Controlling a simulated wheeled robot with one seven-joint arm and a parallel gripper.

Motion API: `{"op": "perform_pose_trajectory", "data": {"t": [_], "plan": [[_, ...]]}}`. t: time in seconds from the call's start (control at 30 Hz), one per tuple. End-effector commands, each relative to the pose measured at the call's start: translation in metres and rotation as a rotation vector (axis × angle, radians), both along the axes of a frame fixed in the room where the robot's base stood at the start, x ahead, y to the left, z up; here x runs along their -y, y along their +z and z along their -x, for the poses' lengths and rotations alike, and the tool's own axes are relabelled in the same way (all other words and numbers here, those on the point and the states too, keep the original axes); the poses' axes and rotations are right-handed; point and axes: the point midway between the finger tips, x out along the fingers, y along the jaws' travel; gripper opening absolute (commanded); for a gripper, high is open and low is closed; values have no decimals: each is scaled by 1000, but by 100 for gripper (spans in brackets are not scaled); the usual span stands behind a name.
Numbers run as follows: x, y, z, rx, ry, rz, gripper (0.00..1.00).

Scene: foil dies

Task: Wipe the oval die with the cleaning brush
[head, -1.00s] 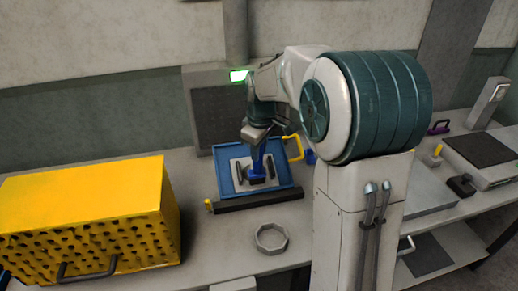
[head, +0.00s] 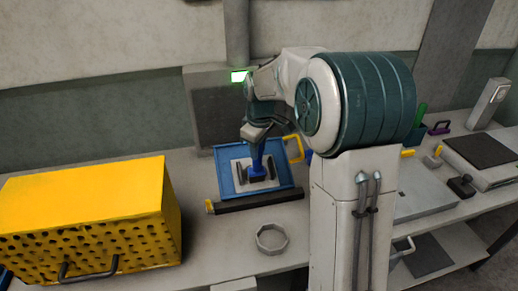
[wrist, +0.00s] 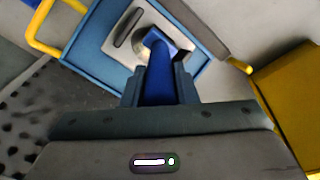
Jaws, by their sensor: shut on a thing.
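My gripper (head: 257,139) is shut on the blue handle of the cleaning brush (head: 257,163), which hangs down from it. In the wrist view the brush (wrist: 163,75) points away from my gripper (wrist: 160,95) toward the die. The brush's dark head is low over a pale plate (head: 239,171) in the blue tray (head: 227,178). Dark upright bars flank the brush on the plate. In the wrist view a rounded metallic shape, likely the oval die (wrist: 147,44), shows partly behind the brush. Whether the bristles touch it cannot be told.
A yellow perforated box (head: 85,205) stands at left. A grey octagonal ring (head: 271,239) lies in front of the tray. A dark bar (head: 260,201) runs along the tray's front, and a yellow handle (head: 295,146) rises at its right. Bench space around the ring is clear.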

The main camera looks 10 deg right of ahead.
Motion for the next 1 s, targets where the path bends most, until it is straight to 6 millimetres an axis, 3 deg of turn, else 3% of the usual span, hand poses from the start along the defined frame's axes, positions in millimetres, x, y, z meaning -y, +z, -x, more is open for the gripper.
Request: {"op": "perform_pose_trajectory", "data": {"t": [0.17, 0.7, 1.0], "plan": [[0, 13, -15, 1, 0, 1, 3], [0, 30, -47, 0, 0, 0, 3], [0, 29, -55, 0, 0, 0, 3]]}}
